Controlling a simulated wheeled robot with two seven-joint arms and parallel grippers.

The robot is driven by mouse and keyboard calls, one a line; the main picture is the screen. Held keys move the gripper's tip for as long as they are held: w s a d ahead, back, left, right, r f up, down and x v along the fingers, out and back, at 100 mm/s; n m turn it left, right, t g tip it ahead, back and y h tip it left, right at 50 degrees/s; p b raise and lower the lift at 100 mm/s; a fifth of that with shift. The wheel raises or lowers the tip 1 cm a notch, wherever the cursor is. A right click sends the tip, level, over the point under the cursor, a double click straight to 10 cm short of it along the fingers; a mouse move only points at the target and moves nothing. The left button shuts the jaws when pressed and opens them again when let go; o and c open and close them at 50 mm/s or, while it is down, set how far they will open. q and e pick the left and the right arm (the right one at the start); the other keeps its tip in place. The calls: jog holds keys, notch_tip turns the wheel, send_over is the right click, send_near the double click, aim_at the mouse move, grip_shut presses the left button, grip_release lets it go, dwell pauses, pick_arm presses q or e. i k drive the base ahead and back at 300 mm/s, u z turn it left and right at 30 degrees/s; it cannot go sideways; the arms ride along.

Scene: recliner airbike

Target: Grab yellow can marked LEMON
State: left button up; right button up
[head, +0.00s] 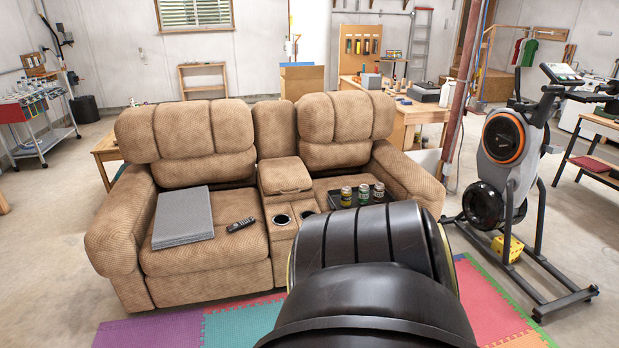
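Three small cans stand in a row on a dark tray (335,206) on the right seat of the brown recliner sofa. The left can (346,197) looks yellowish, the middle can (364,194) looks green, and the right can (379,192) looks dark with a pale top. Their labels are too small to read, so I cannot tell which is marked LEMON. A large black part of my own arm fills the bottom centre and hides the seat's front edge below the tray. Neither of my grippers is in view.
The sofa (205,265) has a console with two cup holders. A grey folded pad (183,218) and a remote (240,225) lie on its left seat. An exercise bike (510,165) stands right of the sofa. Coloured foam mats (240,322) cover the floor in front.

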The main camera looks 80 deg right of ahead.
aim_at(346, 192)
jog(key=u, duration=0.9)
jog(key=k, duration=2.3)
jog(key=z, duration=3.05)
jog(key=i, duration=0.5)
jog(key=z, duration=0.05)
